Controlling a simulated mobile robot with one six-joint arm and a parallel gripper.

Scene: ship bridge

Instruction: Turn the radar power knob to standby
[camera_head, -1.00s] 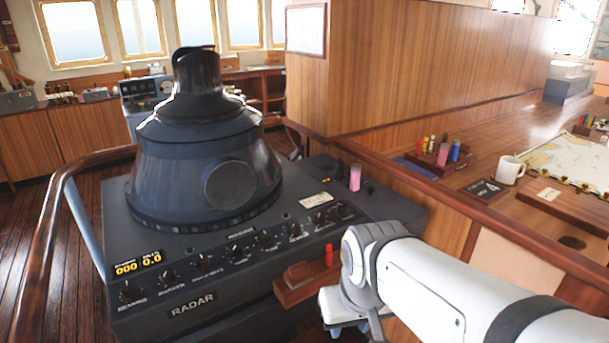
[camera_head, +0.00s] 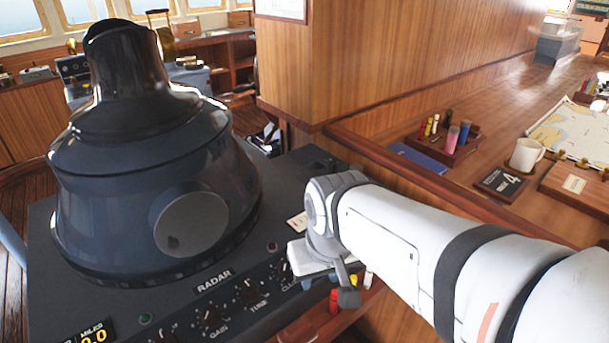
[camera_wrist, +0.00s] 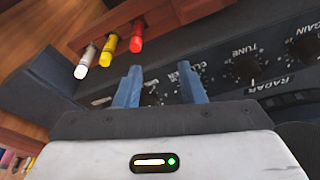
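The radar console (camera_head: 42,290) fills the left of the head view, with a row of dark knobs on its sloped front. The tune knob (camera_head: 250,292) and gain knob (camera_head: 212,320) show there; the tune knob also shows in the wrist view (camera_wrist: 247,68). My gripper (camera_wrist: 160,84) is over the right end of this row, its two blue fingers apart. A dark knob (camera_wrist: 150,97) shows partly between the fingers; its label and setting cannot be read, so I cannot tell whether it is the power knob. Whether the fingers touch it is unclear.
A wooden holder (camera_wrist: 85,36) with white, yellow and red markers sits close beside my gripper. The large radar hood (camera_head: 150,200) rises behind the knobs. A wooden rail (camera_head: 390,160) and a chart desk with a mug (camera_head: 526,155) lie to the right.

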